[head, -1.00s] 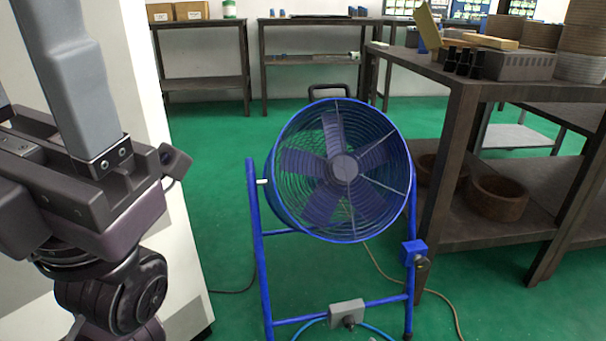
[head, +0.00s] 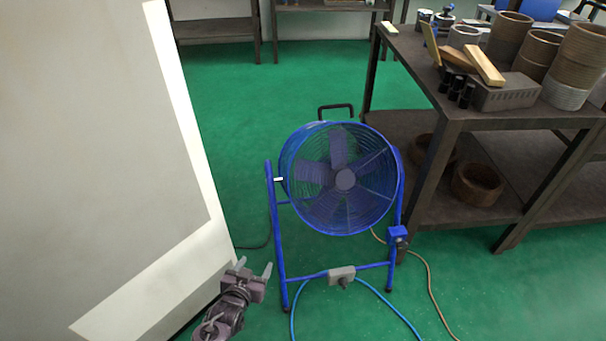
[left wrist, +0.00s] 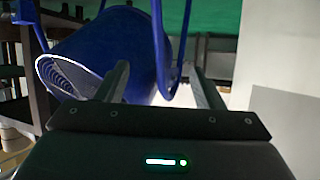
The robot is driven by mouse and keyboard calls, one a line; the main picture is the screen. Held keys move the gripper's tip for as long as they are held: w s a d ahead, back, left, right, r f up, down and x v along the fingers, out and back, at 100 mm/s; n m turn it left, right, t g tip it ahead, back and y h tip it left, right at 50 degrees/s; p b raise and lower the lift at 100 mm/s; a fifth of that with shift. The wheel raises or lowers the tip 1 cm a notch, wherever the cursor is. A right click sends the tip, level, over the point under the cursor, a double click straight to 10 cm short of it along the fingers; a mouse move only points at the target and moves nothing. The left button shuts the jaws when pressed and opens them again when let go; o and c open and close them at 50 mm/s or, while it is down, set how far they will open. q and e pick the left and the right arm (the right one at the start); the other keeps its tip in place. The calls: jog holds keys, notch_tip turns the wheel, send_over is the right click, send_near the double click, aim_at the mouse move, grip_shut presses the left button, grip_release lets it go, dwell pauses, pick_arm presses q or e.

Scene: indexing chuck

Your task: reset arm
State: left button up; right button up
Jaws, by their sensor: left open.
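My left gripper (head: 254,268) is low in the head view, just left of the blue fan's stand. Its two fingers are spread apart with nothing between them. In the left wrist view the fingers (left wrist: 160,88) point toward the blue frame, apart from each other and empty. My right gripper is in neither view.
A blue drum fan (head: 345,180) stands on the green floor, with a grey switch box (head: 341,274) and cables at its foot. A white cabinet (head: 90,150) stands close on the left. A dark workbench (head: 455,106) with pots is at the right. Green floor lies open behind.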

pick_arm(q)
jog(key=s+a+f+g+y+p, duration=0.1)
jog(key=s+a+f+g+p, duration=0.3)
jog(key=s, duration=0.5)
jog(key=s+a+f+g+y+p, duration=0.1)
jog(key=s+f+g+p, duration=0.15)
jog(key=s+f, duration=0.4)
jog(key=s+a+f+g+p, duration=0.1)
jog(key=s+a+g+p, duration=0.1)
jog(key=s, duration=1.2)
jog(key=s+a+f+g+y+p, duration=0.1)
jog(key=s+a+g+p, duration=0.2)
jog(key=s, duration=1.1)
jog(key=shift+a+n+p, duration=0.4)
jog(key=shift+a+p, duration=0.25)
jog(key=shift+p, duration=0.55)
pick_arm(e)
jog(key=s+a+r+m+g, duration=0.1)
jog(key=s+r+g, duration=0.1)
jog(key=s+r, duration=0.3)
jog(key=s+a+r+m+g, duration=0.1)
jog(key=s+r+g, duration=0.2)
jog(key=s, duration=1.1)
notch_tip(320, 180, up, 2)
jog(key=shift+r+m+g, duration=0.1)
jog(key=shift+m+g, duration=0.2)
